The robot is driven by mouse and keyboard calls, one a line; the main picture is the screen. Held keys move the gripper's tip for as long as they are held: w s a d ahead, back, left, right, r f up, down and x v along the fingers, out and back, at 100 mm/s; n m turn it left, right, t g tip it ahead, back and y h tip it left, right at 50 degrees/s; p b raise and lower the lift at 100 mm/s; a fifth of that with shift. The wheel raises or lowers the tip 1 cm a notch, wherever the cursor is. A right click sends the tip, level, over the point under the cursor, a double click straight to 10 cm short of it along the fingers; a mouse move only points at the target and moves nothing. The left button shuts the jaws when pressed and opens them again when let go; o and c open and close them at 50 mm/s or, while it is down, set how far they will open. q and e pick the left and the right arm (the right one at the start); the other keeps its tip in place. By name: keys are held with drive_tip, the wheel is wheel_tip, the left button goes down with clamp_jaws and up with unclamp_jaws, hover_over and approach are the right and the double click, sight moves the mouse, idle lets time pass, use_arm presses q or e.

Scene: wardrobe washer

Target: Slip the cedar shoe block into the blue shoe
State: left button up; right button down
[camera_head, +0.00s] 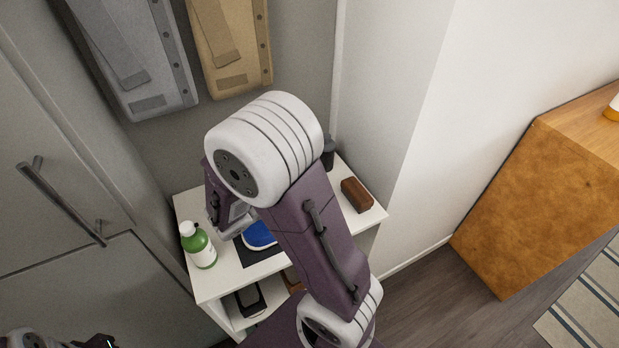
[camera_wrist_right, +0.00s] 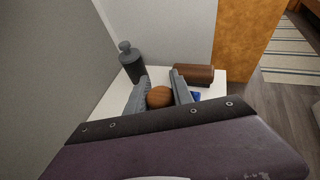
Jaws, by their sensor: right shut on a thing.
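The cedar shoe block (camera_wrist_right: 158,97) is a rounded orange-brown piece in the right wrist view. My right gripper (camera_wrist_right: 160,86) is shut on it, one grey finger on each side. The blue shoe (camera_head: 259,235) is on a dark mat on the white shelf top, partly covered by my right arm in the head view. A small blue piece of it (camera_wrist_right: 196,96) shows beside the right finger in the wrist view. The block is close to the shoe; I cannot tell whether they touch. My left gripper is not clearly visible.
On the white shelf unit (camera_head: 185,205) stand a green-and-white bottle (camera_head: 198,246) at left, a dark bottle (camera_wrist_right: 130,62) at the back and a brown block-like brush (camera_head: 356,195) at right. A grey wall rises behind. Garment bags (camera_head: 138,60) hang above.

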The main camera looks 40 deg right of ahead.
drive_tip(key=shift+f+b, duration=1.2)
drive_tip(key=shift+f, duration=0.3)
drive_tip(key=c, duration=1)
unclamp_jaws()
drive_tip(key=shift+c, duration=0.2)
drive_tip(key=w+p+v, duration=0.1)
drive_tip(key=p+v, duration=0.1)
drive_tip(key=v, duration=0.7)
drive_tip(key=shift+s, duration=0.45)
drive_tip(key=shift+r, duration=0.2)
